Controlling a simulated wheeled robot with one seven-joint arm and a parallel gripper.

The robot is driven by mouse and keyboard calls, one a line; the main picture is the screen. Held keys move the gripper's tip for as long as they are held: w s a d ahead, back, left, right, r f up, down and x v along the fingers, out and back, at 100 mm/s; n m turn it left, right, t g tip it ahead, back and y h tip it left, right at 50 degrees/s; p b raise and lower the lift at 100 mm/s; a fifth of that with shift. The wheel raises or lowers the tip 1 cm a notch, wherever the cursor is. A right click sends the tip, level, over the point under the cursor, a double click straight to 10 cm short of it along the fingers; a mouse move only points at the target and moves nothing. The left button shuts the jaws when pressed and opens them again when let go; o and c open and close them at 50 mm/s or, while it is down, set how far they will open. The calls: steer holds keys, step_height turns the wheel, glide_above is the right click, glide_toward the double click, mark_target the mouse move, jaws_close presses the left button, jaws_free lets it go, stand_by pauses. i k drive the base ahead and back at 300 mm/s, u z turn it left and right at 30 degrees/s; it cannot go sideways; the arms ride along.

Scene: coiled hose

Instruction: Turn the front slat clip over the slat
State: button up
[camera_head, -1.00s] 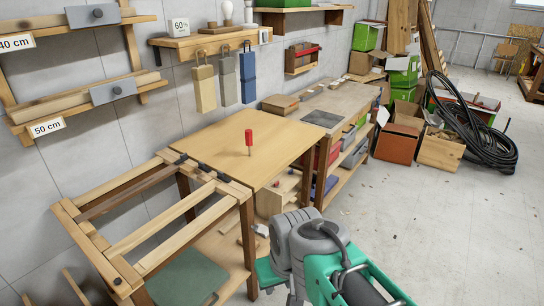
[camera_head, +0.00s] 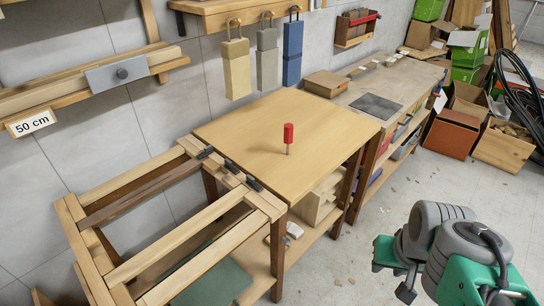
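A wooden frame (camera_head: 97,272) stands at the lower left with several slats across it. The front slat (camera_head: 205,257) is pale wood, and a dark brown slat (camera_head: 135,196) lies farther back. Small dark clips sit along the frame's right end: a rear clip (camera_head: 205,153), a middle clip (camera_head: 231,166) and a front clip (camera_head: 254,184). They are too small to tell whether any lies over a slat. My grey and green arm is at the lower right, well away from the frame. A dark part at its lower end (camera_head: 405,290) may be my gripper; its fingers are not clear.
A red-handled tool (camera_head: 288,136) stands upright on the wooden tabletop (camera_head: 225,125) beside the frame. A workbench (camera_head: 345,92) and cardboard boxes (camera_head: 451,134) stand beyond. Wall racks hold slats at upper left. Open floor lies right of the tables.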

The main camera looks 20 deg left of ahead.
mark_target(250, 181)
steer(key=u, duration=0.55)
steer(key=i, duration=0.85)
steer(key=u, duration=0.85)
